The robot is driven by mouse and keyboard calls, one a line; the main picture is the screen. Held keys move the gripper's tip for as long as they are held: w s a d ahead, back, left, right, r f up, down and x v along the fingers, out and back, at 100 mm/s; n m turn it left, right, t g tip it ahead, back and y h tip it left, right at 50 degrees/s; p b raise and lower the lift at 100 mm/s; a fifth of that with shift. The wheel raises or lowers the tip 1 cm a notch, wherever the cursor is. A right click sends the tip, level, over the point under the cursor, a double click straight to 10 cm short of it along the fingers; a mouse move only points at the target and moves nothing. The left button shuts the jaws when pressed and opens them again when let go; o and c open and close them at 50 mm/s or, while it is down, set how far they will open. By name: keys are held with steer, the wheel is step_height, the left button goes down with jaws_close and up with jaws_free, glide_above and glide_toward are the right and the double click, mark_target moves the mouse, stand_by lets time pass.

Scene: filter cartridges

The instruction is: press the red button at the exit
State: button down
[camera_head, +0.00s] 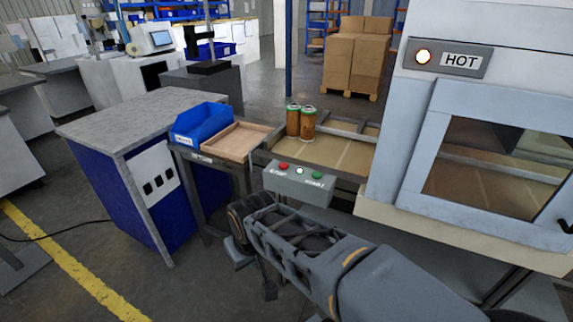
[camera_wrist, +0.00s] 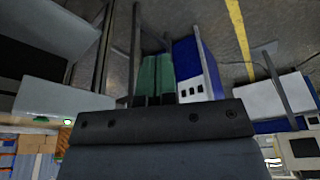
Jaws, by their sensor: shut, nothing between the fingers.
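The red button (camera_head: 283,166) is at the left end of a grey control box (camera_head: 300,185) on the front of the conveyor. A lit white button (camera_head: 299,170) and a green button (camera_head: 317,174) sit to its right. My gripper (camera_wrist: 156,78) shows in the wrist view as two greenish fingers side by side, shut and empty, over the floor. In the head view my forearm is in front of and below the control box, and the fingers are hard to make out there. My gripper is apart from the red button.
Two orange-brown cartridges (camera_head: 300,123) stand upright on the conveyor (camera_head: 335,152). A wooden tray (camera_head: 236,141) and a blue bin (camera_head: 200,124) are left of it. A machine with a HOT sign (camera_head: 460,61) stands right. A blue cabinet (camera_head: 128,180) stands left, with open floor before it.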

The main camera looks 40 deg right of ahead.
steer(key=shift+r, duration=0.1)
steer(key=w+d+r+m+y+p, duration=0.1)
steer(key=w+r+m+y+p, duration=0.1)
steer(key=w+r+m+p, duration=0.3)
step_height(320, 180, up, 8)
steer(key=f+m+t+p, duration=0.1)
steer(key=m+t+p, duration=0.5)
steer(key=m+p, duration=1.3)
glide_above(283, 166)
steer(key=b, duration=0.1)
steer(key=m, duration=0.1)
steer(key=shift+d+r+h, duration=0.1)
steer(key=shift+r+h, duration=0.15)
steer(key=shift+h, duration=0.05)
step_height(283, 166, down, 8)
steer(key=b, duration=0.6)
steer(key=shift+f+b, duration=0.1)
steer(key=shift+b, duration=0.3)
steer(key=shift+f+b, duration=0.3)
steer(key=shift+b, duration=0.05)
